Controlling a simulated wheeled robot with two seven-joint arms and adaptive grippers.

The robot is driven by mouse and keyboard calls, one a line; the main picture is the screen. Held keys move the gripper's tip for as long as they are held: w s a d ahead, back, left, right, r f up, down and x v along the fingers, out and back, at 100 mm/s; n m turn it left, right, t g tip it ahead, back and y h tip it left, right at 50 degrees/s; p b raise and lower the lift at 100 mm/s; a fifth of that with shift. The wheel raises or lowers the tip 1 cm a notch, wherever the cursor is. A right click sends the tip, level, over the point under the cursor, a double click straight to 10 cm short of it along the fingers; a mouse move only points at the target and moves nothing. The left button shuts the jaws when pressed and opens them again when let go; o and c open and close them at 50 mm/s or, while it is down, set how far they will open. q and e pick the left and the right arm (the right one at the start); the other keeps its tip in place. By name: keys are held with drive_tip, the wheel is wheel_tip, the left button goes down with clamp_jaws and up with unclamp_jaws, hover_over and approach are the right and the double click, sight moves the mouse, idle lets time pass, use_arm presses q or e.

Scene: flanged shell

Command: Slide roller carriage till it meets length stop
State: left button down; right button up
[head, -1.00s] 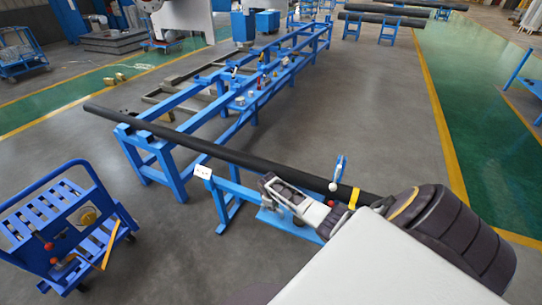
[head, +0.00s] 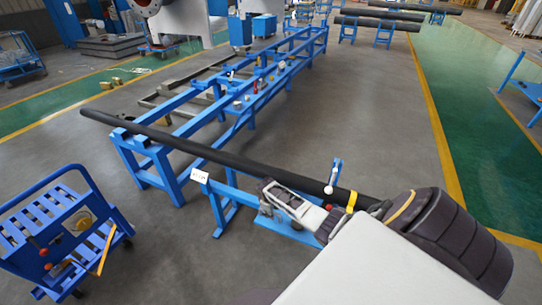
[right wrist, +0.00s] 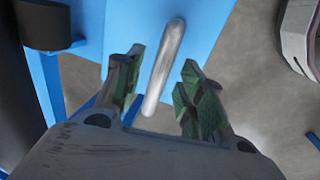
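In the head view a long dark pipe (head: 232,155) runs from the upper left to my right arm. Under its near end stands a low blue beam (head: 240,188), with what looks like the roller carriage (head: 285,228), a blue plate partly hidden by my arm. I cannot pick out the length stop with certainty. In the right wrist view a grey bar handle (right wrist: 170,50) rises from a blue surface (right wrist: 210,25). My right gripper (right wrist: 158,85) is open, its green-padded fingers on either side of the handle, with gaps visible. My left gripper is not in view.
A blue trolley (head: 45,235) stands at the lower left. A white marked plate (head: 200,177) sits at the beam's left end. A blue upright with a white knob (head: 328,189) stands beside the pipe. A long blue rack (head: 205,125) extends behind. Grey floor is clear to the right.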

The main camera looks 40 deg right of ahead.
drive_tip(key=shift+r, duration=0.15)
drive_tip(key=shift+r, duration=0.15)
wheel_tip(320, 180, up, 11)
drive_tip(key=a, duration=0.2)
drive_tip(key=shift+s, duration=0.45)
idle(0.6)
drive_tip(key=shift+a+r, duration=0.1)
drive_tip(key=shift+a, duration=0.1)
idle(0.3)
